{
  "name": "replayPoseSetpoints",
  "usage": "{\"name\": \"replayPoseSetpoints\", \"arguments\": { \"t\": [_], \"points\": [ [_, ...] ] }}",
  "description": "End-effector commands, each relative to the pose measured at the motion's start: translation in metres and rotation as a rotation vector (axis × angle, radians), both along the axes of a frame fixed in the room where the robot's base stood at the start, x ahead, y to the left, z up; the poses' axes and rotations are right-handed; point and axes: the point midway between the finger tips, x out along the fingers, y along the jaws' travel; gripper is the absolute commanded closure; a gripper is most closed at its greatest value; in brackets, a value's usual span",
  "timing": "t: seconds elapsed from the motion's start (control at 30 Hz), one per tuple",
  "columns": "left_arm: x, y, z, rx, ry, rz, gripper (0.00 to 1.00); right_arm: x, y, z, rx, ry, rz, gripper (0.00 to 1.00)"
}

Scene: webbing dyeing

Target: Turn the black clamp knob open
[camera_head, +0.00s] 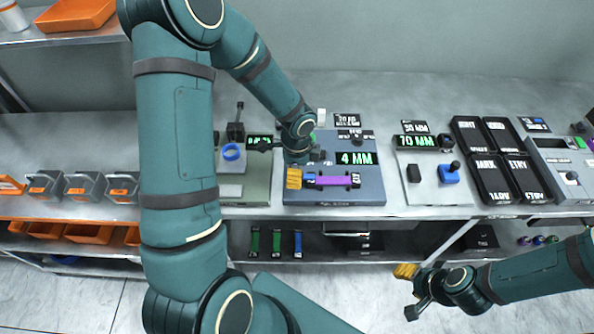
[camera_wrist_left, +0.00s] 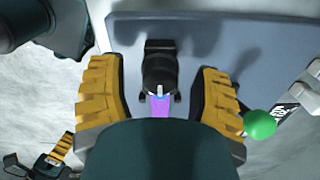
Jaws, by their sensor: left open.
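The black clamp knob (camera_wrist_left: 160,72) stands between my left gripper's two yellow fingers in the left wrist view, with a visible gap on each side. A purple strip (camera_wrist_left: 160,104) runs from it toward the camera. My left gripper (camera_wrist_left: 158,95) is open around the knob. In the head view, my left gripper (camera_head: 294,178) is at the left end of the purple strip (camera_head: 333,181), over the grey-blue fixture plate (camera_head: 340,198), and largely hides the knob. My right gripper (camera_head: 408,290) is low at the right, in front of the bench, away from the fixture; its finger gap is unclear.
A green ball-topped lever (camera_wrist_left: 259,125) is close beside the right finger in the wrist view. The "4 MM" display (camera_head: 356,158) sits behind the strip. A blue-knobbed fixture (camera_head: 448,177) and black bins (camera_head: 492,172) stand to the right. Grey bins (camera_head: 81,187) stand left.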

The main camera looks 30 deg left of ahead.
Motion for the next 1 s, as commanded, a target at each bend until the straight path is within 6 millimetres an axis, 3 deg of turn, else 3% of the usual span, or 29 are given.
{"name": "replayPoseSetpoints", "arguments": {
  "t": [0.27,0.4,0.47,1.0],
  "points": [
    [0.0,0.0,-0.001,0.0,-0.001,0.001,0.34,0.0,0.0,0.0,0.0,0.0,0.0,0.53],
    [0.0,0.0,-0.001,0.0,0.0,0.001,0.83,0.0,0.0,0.0,0.0,0.0,0.0,0.53],
    [0.0,0.0,-0.001,0.0,0.0,0.001,1.0,0.0,0.0,0.0,0.0,0.0,0.0,0.53],
    [0.0,0.0,-0.002,0.0,-0.002,0.128,1.0,0.0,0.001,-0.014,-0.002,0.0,0.0,0.53]
  ]
}}
